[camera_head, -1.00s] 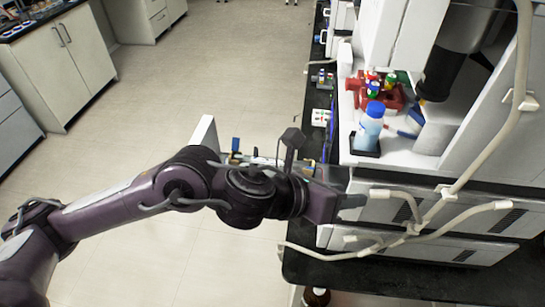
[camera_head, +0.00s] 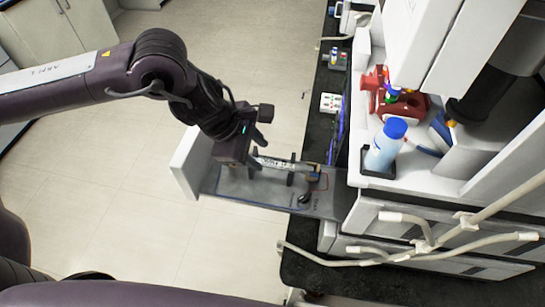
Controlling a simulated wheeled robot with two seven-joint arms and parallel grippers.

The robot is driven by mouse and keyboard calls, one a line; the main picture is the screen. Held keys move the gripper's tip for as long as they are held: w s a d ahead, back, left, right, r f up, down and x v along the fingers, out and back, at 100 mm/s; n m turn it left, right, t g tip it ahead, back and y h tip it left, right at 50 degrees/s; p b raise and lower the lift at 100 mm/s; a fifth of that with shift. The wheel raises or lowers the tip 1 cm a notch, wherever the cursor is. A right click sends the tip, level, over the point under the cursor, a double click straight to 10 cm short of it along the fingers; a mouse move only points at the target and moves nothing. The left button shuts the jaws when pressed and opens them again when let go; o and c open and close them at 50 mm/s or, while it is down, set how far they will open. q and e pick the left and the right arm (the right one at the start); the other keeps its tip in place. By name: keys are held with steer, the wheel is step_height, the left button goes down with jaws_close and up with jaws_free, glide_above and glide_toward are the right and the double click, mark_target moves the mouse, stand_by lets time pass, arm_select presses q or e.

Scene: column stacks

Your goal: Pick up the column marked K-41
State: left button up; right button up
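A thin silver column (camera_head: 288,164) with a pale label lies on a grey pulled-out drawer (camera_head: 235,188). The label's writing is too small to read. My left gripper (camera_head: 260,157) is at the column's left end, with its two fingers apart, one on each side of that end. It looks open; I cannot tell whether a finger touches the column. My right gripper is not in view.
The drawer has a white front panel (camera_head: 190,163) and dark upright holders near the column. On the white instrument at right stand a blue-capped bottle (camera_head: 387,146) and a red holder (camera_head: 402,104) with small vials. Pale tubes (camera_head: 420,250) cross the lower right.

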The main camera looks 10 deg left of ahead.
mark_target(271, 162)
arm_select(q)
steer(key=shift+p+x, duration=0.9)
steer(key=shift+x, duration=1)
steer(key=shift+w+d+f, duration=0.2)
steer(key=shift+w+f, duration=0.2)
steer(key=shift+f, duration=0.25)
steer(key=shift+s, duration=0.1)
steer(key=c, duration=0.4)
steer(key=shift+r, duration=0.1)
jaws_close()
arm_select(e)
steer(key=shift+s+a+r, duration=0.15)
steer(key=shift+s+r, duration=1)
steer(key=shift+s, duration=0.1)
